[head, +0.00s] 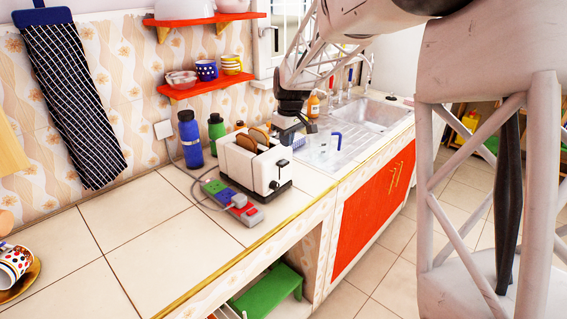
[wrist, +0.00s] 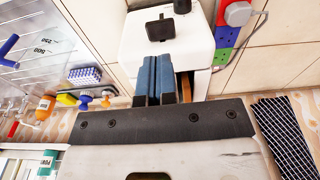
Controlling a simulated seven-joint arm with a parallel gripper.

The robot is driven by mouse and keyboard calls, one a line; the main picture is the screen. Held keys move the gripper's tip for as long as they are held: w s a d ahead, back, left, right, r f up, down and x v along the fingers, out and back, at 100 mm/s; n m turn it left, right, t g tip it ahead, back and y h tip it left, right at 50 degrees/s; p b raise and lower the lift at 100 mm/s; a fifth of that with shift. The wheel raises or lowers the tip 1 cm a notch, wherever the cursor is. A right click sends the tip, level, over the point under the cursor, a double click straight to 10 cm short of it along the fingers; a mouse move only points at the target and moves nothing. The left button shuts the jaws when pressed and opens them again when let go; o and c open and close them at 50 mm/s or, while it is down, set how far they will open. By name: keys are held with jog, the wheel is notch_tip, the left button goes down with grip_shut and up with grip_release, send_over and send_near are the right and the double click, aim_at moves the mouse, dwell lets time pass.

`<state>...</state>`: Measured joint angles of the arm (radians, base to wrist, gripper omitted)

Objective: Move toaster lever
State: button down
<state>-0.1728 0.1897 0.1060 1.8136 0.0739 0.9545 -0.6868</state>
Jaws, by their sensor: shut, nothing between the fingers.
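The white toaster (head: 250,172) stands on the tiled counter with two brown bread slices (head: 252,138) in its top. Its black lever (head: 280,163) is on the right-hand end face, above a dark knob (head: 274,185). In the wrist view, the toaster (wrist: 195,48) is ahead of my fingers, and a black part that looks like the lever (wrist: 160,28) shows beyond the fingertips. My gripper (wrist: 181,6) is shut and empty, with its blue pads together. In the head view, my gripper (head: 308,128) is just above and beside the toaster's lever end. I cannot tell whether it touches.
A colourful power strip (head: 232,202) and its cable lie in front of the toaster. A blue bottle (head: 190,138) and a green bottle (head: 215,132) stand behind it. A clear measuring jug (head: 322,148) and the sink (head: 372,115) are to the right. The left counter is mostly clear.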

aim_at(286, 163)
jog(key=shift+w+a+f, duration=0.15)
jog(key=shift+f, duration=1.35)
jog(key=shift+w+a+f, duration=0.1)
jog(key=shift+f, duration=1.4)
jog(key=shift+f, duration=0.15)
jog(key=shift+f, duration=2.65)
jog(key=shift+r, duration=0.1)
jog(key=shift+s+d+r, duration=0.25)
jog(key=shift+s+d, duration=0.3)
jog(key=shift+s+d+r, duration=0.2)
jog(key=shift+s+d, duration=0.3)
jog(key=shift+d, duration=0.05)
jog(key=shift+r, duration=0.15)
notch_tip(286, 163, up, 8)
jog(key=shift+s+d+f, duration=0.25)
jog(key=shift+d, duration=0.05)
